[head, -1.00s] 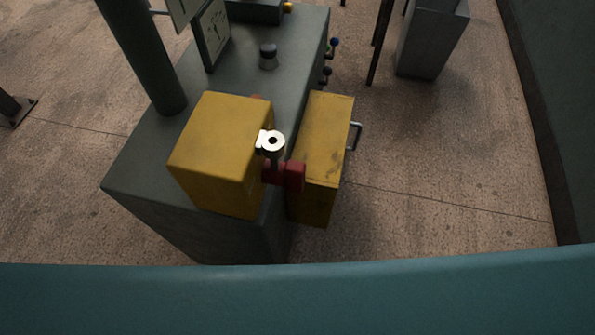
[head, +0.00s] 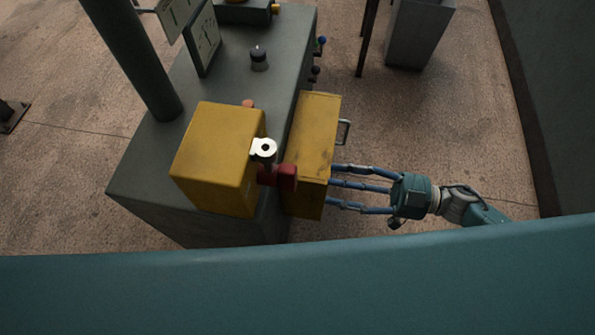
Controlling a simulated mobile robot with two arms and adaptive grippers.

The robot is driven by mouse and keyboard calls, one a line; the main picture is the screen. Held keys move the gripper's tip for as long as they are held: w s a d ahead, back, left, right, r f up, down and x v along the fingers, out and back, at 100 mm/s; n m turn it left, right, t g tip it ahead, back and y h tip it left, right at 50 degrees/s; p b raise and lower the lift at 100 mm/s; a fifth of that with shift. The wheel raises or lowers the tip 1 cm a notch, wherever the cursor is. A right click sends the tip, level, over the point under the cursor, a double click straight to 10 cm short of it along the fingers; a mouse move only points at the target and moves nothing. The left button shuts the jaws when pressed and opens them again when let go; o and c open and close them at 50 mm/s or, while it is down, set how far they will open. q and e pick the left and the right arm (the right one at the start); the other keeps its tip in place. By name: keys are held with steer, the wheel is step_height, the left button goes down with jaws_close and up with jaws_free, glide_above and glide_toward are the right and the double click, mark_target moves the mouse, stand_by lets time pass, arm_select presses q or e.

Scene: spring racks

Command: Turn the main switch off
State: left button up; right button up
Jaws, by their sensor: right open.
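A red handle (head: 278,177) sticks out from the side of a yellow box (head: 217,160) on the grey cabinet. It looks like the main switch. A white ring-shaped piece (head: 264,149) sits just above it. A second yellow box (head: 312,140) hangs on the cabinet's side, right of the handle. My right gripper (head: 333,186) is open and empty, its blue fingers pointing left at the right side of the second box. I cannot tell if the fingertips touch it. The second box lies between the gripper and the red handle. My left gripper is out of view.
The grey cabinet (head: 150,185) also carries a dark post (head: 130,60), a dial gauge (head: 202,40) and a black knob (head: 259,60). A metal loop handle (head: 344,132) juts from the second box above my fingers. A grey bin (head: 418,35) stands behind. Floor at right is open.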

mark_target(278, 173)
steer(key=p+x, duration=0.2)
steer(key=x, duration=0.7)
steer(key=shift+w+a, duration=0.25)
steer(key=shift+a, duration=0.1)
jaws_close()
